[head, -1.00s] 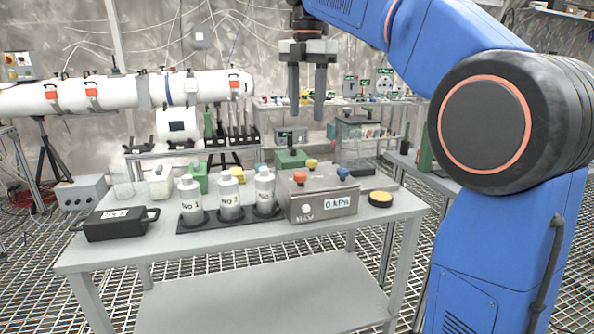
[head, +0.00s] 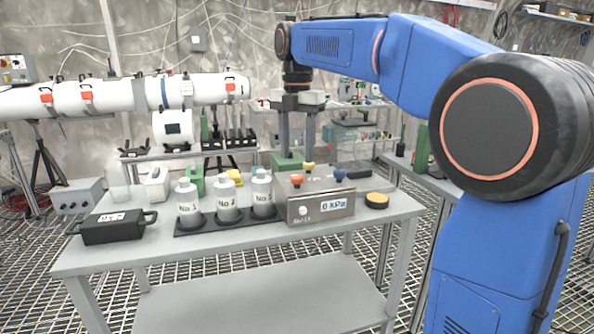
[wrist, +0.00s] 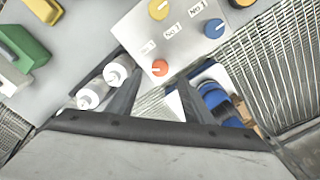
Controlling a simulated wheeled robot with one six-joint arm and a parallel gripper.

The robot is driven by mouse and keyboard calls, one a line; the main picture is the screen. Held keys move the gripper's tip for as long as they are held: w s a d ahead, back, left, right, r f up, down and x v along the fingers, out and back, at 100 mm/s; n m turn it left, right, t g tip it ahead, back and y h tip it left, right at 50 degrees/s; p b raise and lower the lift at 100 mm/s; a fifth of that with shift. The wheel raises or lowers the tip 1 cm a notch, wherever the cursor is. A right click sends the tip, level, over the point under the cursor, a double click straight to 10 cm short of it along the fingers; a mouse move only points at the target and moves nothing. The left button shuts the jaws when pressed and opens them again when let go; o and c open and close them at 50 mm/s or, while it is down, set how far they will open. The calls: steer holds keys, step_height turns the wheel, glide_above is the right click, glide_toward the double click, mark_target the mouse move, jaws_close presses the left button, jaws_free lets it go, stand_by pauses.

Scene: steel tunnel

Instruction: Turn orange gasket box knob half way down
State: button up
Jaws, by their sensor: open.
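The grey gasket box (head: 320,210) stands on the table with a "0 kPa" display on its front. On its top are an orange knob (head: 297,179), a yellow knob (head: 309,166) and a blue knob (head: 340,174). My gripper (head: 297,150) is open and empty, fingers pointing down, above the box's orange-knob side. In the wrist view the orange knob (wrist: 159,67) shows between and just beyond the fingertips (wrist: 160,78), apart from them. A white pointer line shows on the knob. The yellow knob (wrist: 158,9) and blue knob (wrist: 214,28) lie farther off.
White bottles in a dark tray (head: 190,230) stand left of the box. A black case (head: 112,228) is at the table's left, and a yellow-topped black disc (head: 377,200) is at right. Green objects (head: 195,180) stand behind the bottles.

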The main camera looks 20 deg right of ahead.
mark_target(297, 176)
steer(key=shift+f, duration=3)
steer(key=c, duration=1.1)
